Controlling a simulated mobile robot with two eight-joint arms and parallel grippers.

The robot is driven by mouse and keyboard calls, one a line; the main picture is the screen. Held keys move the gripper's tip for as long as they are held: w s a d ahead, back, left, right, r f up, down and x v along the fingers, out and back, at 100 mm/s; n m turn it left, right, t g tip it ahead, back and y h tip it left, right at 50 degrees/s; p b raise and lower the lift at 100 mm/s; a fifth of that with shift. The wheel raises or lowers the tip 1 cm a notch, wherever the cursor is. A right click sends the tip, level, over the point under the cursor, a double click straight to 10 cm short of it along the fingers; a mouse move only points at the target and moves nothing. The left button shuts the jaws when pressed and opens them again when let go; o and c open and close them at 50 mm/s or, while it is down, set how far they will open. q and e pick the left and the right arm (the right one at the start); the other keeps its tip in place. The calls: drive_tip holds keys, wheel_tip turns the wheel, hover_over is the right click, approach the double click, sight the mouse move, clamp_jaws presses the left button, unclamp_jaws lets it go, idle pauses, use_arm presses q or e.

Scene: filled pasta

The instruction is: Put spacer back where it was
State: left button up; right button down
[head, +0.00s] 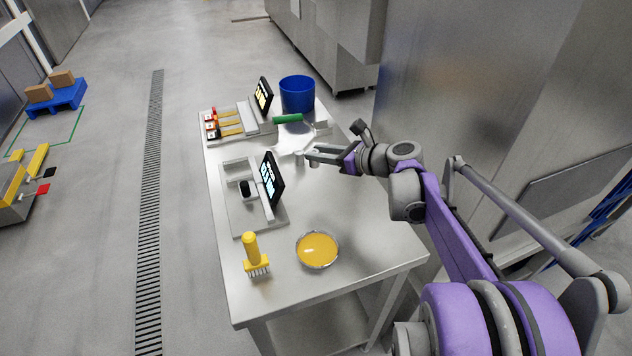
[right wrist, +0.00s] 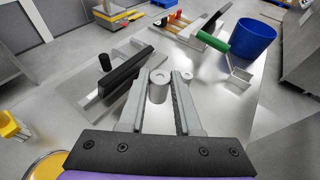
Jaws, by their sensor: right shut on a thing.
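A small grey cylinder, which looks like the spacer (right wrist: 158,88), sits between the fingers of my right gripper (right wrist: 162,80) in the right wrist view. My right gripper (head: 311,153) is shut on it over the far half of the steel table (head: 350,215). In the head view the gripper partly hides the cylinder. Whether it touches the table is unclear. A grey tray (head: 238,220) with a black display (head: 271,180) lies to the left of the gripper. A black cylinder (head: 245,188) stands in that tray. My left gripper is out of view.
A second tray (head: 222,136) with yellow-handled tools and a display stands at the far end. Near it are a blue bucket (head: 297,94) and a green-handled tool (head: 287,118). A yellow pronged tool (head: 252,245) and a bowl of yellow filling (head: 318,248) stand near the front. The table's right middle is clear.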

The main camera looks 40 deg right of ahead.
wheel_tip(320, 180, down, 5)
drive_tip(key=shift+s+f+b, duration=0.1)
drive_tip(key=shift+f+b, duration=0.05)
drive_tip(key=shift+b, duration=0.35)
drive_tip(key=shift+f+b, duration=0.35)
drive_tip(key=shift+f, duration=1.9)
drive_tip(key=shift+f, duration=0.1)
drive_tip(key=c, duration=0.6)
unclamp_jaws()
drive_tip(key=shift+r, duration=0.2)
drive_tip(key=p+v, duration=0.1)
drive_tip(key=v, duration=1.1)
drive_tip(key=shift+f, duration=0.1)
